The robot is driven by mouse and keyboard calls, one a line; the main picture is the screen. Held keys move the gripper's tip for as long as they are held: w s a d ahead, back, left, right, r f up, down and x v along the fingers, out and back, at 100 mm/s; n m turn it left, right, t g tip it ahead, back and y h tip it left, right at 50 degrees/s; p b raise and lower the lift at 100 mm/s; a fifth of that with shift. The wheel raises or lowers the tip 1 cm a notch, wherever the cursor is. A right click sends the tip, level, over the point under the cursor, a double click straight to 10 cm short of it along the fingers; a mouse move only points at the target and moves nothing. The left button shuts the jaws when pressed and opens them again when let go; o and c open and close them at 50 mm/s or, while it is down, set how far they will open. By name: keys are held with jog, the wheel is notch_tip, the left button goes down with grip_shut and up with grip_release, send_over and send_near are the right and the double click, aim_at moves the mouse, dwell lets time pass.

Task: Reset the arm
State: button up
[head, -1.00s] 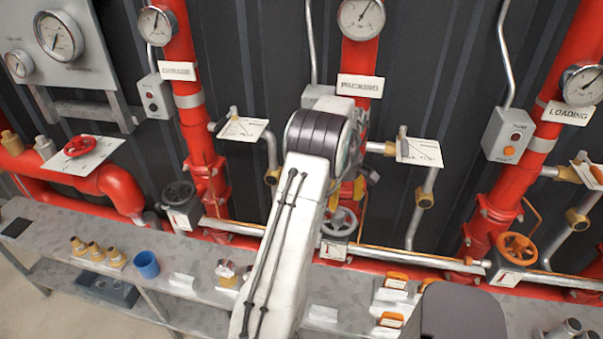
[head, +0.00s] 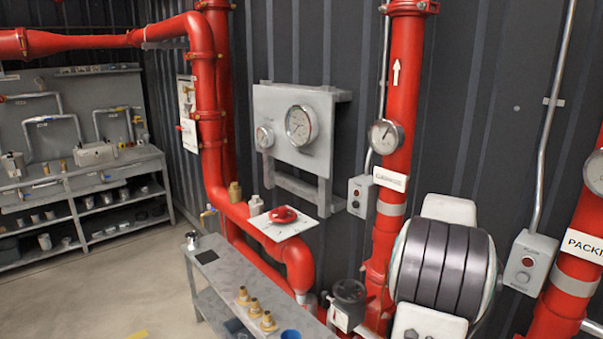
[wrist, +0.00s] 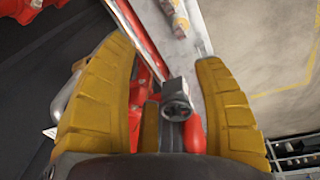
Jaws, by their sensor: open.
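Beyond the gap are a dark handwheel valve (wrist: 176,105), red pipe and part of a grey bench, all some way off from the fingers. In the head view my arm, white with a dark ribbed joint, stands at the lower right in front of the wall. The gripper itself is outside the head view.
A grey bench (head: 215,268) with brass fittings (head: 255,308) and a blue cup (head: 291,334) runs along the red pipes (head: 398,110). A red handwheel (head: 283,214) sits on a white plate. Shelving (head: 85,200) stands at the far left. Open floor (head: 150,285) lies between.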

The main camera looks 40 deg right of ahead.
jog(key=w+a+r+n+t+b, duration=0.1)
jog(key=w+a+r, duration=0.15)
jog(key=a, duration=0.75)
jog(key=w+a+r+t, duration=0.15)
jog(key=w+a, duration=0.25)
jog(key=a, duration=0.6)
jog(key=s+a+f+t, duration=0.1)
jog(key=s+a, duration=0.3)
jog(key=a, duration=0.5)
jog(key=s+a+f+y+b, duration=0.1)
jog(key=s+a, duration=0.3)
jog(key=a, duration=0.5)
jog(key=shift+s+n+t, duration=0.2)
jog(key=shift+n+t, duration=0.15)
jog(key=shift+n, duration=0.05)
